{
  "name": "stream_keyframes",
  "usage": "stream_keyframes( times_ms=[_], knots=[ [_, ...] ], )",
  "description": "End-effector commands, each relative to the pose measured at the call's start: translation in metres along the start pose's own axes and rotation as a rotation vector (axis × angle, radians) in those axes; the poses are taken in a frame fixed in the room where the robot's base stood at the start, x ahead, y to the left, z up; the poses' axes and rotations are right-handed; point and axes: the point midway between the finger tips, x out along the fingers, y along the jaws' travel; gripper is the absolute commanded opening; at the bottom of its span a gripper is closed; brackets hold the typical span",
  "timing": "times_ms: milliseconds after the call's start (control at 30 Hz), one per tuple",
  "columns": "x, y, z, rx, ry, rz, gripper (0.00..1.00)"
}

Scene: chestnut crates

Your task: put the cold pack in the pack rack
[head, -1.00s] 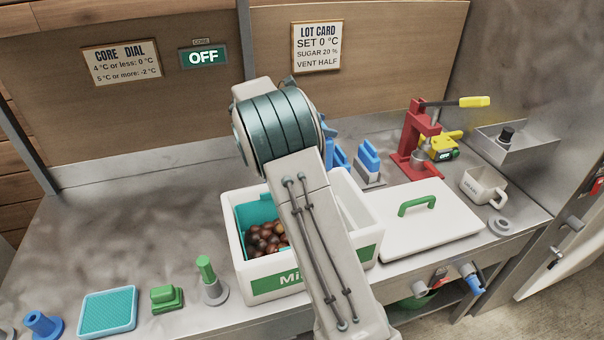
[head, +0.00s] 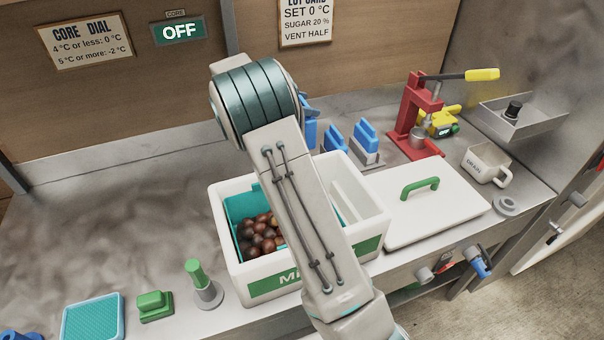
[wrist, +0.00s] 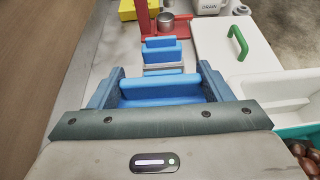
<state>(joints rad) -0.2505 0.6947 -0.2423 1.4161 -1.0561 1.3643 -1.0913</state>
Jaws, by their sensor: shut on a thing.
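My gripper (wrist: 160,92) is shut on a blue cold pack (wrist: 160,86), which lies between its two blue fingers in the wrist view. Just beyond it stands the grey pack rack (wrist: 163,66) with blue pack shapes upright in it. In the head view the rack (head: 371,160) stands on the counter behind the white crate, with a blue pack (head: 366,136) in it and another blue piece (head: 335,138) to its left. My arm hides most of my gripper there; only a blue part shows at the arm's right edge. Whether the held pack touches the rack cannot be told.
A white crate (head: 231,262) with a teal bin of chestnuts (head: 262,236) stands in front. Its white lid (head: 455,208) with green handle lies to the right. A red press (head: 408,130) and a drain mug (head: 485,166) stand farther right. The left counter is mostly clear.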

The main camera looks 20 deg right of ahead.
Motion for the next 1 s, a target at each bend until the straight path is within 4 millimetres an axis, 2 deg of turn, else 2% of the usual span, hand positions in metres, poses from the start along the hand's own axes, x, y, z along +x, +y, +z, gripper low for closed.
stream_keyframes(
  times_ms=[33, 167, 500, 667, 900, 1000],
  knots=[
    [0.005, 0.000, -0.011, -0.001, -0.001, 0.000, 0.23],
    [0.008, 0.000, -0.021, -0.001, -0.001, 0.001, 0.23],
    [0.028, 0.000, -0.071, -0.004, -0.001, 0.002, 0.23],
    [0.033, 0.001, -0.082, -0.002, -0.001, 0.002, 0.23],
    [0.044, 0.000, -0.110, -0.002, -0.001, 0.002, 0.23],
    [0.045, 0.001, -0.112, 0.000, -0.001, 0.003, 0.23]
  ],
)
